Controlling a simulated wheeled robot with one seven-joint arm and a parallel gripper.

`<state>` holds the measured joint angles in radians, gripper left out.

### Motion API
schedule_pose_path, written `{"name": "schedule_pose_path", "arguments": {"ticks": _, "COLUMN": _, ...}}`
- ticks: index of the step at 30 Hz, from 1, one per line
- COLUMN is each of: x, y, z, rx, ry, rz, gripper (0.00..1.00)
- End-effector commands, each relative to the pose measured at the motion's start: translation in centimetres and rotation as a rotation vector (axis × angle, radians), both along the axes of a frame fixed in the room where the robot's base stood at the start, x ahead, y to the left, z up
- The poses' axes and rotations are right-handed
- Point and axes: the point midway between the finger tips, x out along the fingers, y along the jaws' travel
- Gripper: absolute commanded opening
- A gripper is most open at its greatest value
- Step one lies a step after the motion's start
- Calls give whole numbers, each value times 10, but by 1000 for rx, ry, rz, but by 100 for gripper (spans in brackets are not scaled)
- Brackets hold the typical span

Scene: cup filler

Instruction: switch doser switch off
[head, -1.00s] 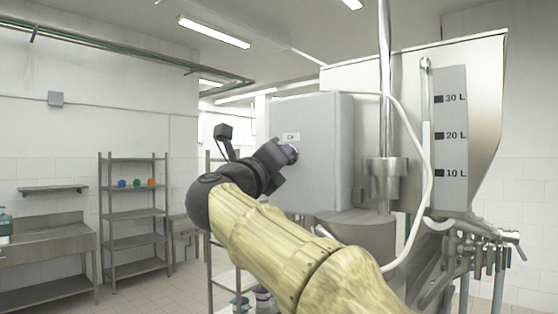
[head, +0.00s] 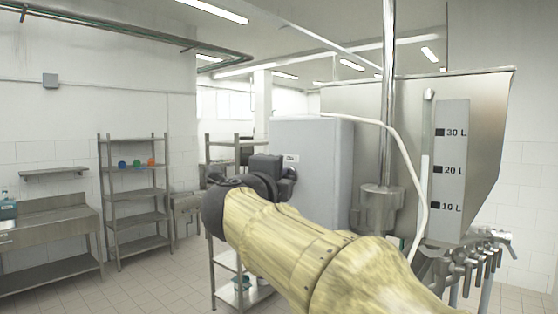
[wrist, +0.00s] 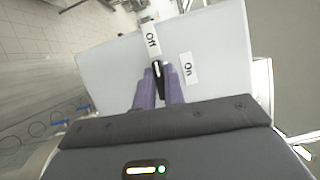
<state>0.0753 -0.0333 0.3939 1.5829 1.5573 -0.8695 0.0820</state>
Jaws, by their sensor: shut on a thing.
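The doser switch (wrist: 158,70) is a small black knob with a pale mark on the face of a light grey box (head: 325,155). In the wrist view, an "Off" label (wrist: 152,40) is above the knob and an "On" label (wrist: 188,69) is to its right. The knob's pale-marked end points up, roughly toward "Off". My gripper (wrist: 158,88) has its purple fingers shut on the knob, one on each side. In the head view, my dark gripper (head: 288,176) is against the box's left face and hides the switch.
A metal hopper (head: 460,110) with litre marks stands right of the box, with a vertical pipe (head: 388,90) and a white hose (head: 412,180) in front. Several taps (head: 480,250) are below. Shelving racks (head: 135,190) and a steel table (head: 50,230) stand at left. Floor between is clear.

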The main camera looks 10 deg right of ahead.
Motion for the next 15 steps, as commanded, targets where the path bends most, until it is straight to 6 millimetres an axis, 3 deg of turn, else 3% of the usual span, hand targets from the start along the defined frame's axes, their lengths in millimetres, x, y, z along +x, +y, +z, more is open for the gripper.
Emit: {"name": "schedule_pose_path", "arguments": {"ticks": 15, "x": 0, "y": 1, "z": -1, "rx": -61, "ry": 84, "rz": 2, "gripper": 0}}
